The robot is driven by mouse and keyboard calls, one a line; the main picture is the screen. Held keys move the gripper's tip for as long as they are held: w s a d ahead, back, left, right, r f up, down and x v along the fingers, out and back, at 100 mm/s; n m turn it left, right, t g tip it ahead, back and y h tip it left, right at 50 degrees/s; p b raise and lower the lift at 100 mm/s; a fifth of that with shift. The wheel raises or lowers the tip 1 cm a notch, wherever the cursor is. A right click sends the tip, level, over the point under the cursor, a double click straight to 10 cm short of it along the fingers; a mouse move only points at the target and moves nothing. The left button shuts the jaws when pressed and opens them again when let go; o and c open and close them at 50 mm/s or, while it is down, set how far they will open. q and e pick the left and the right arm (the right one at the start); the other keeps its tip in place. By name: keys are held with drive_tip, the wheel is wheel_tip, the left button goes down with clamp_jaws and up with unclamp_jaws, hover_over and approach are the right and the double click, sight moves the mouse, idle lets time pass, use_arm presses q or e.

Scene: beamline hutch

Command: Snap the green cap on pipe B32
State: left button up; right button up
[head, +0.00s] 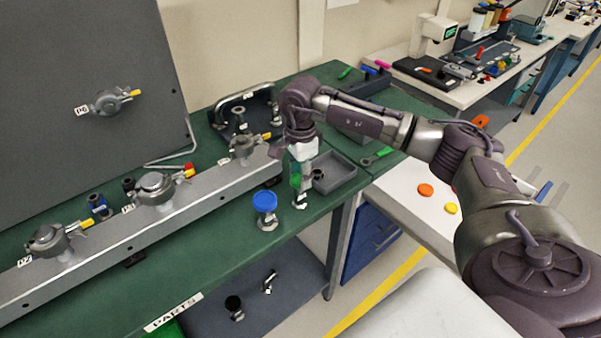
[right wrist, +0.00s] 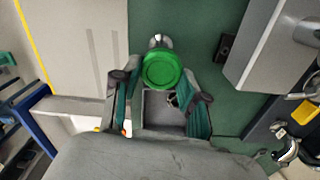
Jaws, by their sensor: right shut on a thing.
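My right gripper (head: 299,183) points down at the front edge of the green bench and is shut on the green cap (head: 295,181). In the right wrist view the round green cap (right wrist: 161,70) shows its face between the fingers (right wrist: 160,84). A short silver pipe piece (head: 300,200) shows just below the cap, and a metal end (right wrist: 158,41) shows past it in the wrist view. I cannot tell whether cap and pipe are seated together. No B32 label is readable. My left gripper is not in view.
A blue-capped pipe (head: 265,205) stands left of the gripper. A grey open tray (head: 345,181) lies close on its right. A long metal rail (head: 110,228) with clamps runs along the bench. Two pipe pieces lie on the lower shelf (head: 290,258).

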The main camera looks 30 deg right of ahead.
drive_tip(key=o, duration=0.8)
drive_tip(key=shift+r, duration=0.1)
wheel_tip(320, 180, up, 12)
drive_tip(key=shift+f, duration=0.1)
